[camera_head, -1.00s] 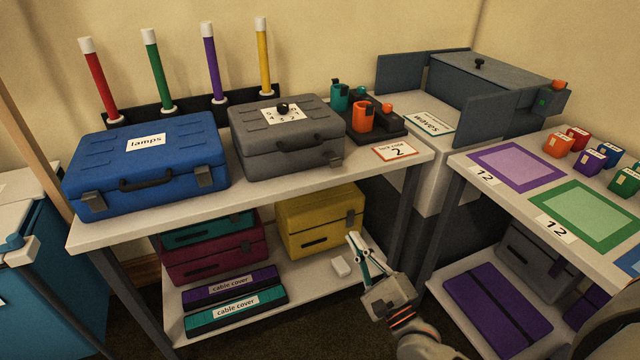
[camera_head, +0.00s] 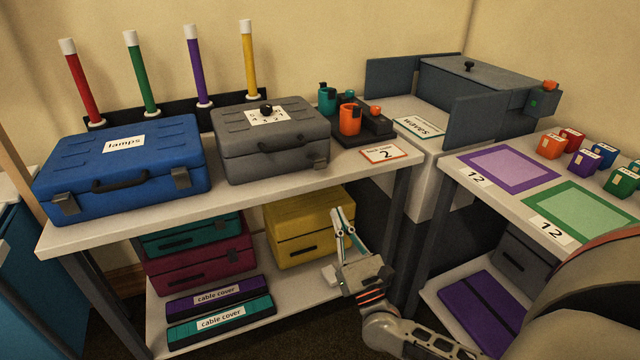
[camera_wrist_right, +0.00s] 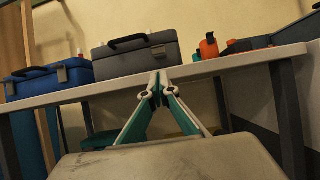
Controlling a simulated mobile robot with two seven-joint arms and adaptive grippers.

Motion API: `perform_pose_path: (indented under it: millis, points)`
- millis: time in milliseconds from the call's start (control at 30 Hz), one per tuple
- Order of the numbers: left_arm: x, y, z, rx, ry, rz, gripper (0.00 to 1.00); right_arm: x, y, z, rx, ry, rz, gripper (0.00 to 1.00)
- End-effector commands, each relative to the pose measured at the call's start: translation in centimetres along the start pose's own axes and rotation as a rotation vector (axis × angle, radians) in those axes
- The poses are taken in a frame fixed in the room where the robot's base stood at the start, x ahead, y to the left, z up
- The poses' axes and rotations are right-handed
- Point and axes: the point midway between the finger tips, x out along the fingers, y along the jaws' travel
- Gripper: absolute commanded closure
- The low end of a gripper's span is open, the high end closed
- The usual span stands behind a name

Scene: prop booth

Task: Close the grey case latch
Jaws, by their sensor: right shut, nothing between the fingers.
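The grey case (camera_head: 270,152) stands shut on the upper tabletop, with a dial on its lid and a dark handle on its front. Its latch (camera_head: 321,148) is at the right of the front; the latch also shows in the right wrist view (camera_wrist_right: 158,51). I cannot tell how far the latch stands out. My right gripper (camera_head: 341,212) is shut and empty. It points up, lower than the tabletop edge in the head view and apart from the case. In the right wrist view its tips (camera_wrist_right: 160,76) overlap the table edge under the latch. My left gripper is not in view.
A blue case (camera_head: 125,175) labelled lamps stands left of the grey one. Orange and teal cups (camera_head: 350,118) and a sign (camera_head: 384,153) are to its right. The tabletop edge (camera_head: 200,205) lies between gripper and latch. A yellow case (camera_head: 300,230) is on the lower shelf.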

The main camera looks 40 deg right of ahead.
Motion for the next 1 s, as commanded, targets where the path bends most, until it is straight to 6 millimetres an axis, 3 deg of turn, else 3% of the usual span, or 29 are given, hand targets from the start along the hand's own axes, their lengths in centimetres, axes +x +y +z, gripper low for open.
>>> perform_pose_path:
  millis: [267,700,1000]
  points:
    - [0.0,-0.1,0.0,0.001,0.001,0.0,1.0,0.8,0.0,0.1,-0.002,-0.002,0.001,1.0]
    - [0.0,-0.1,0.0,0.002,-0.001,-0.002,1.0,7.8,0.1,0.1,-0.002,-0.002,0.0,1.0]
    - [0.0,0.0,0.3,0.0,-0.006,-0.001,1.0,9.9,0.1,0.0,-0.002,0.001,0.001,1.0]
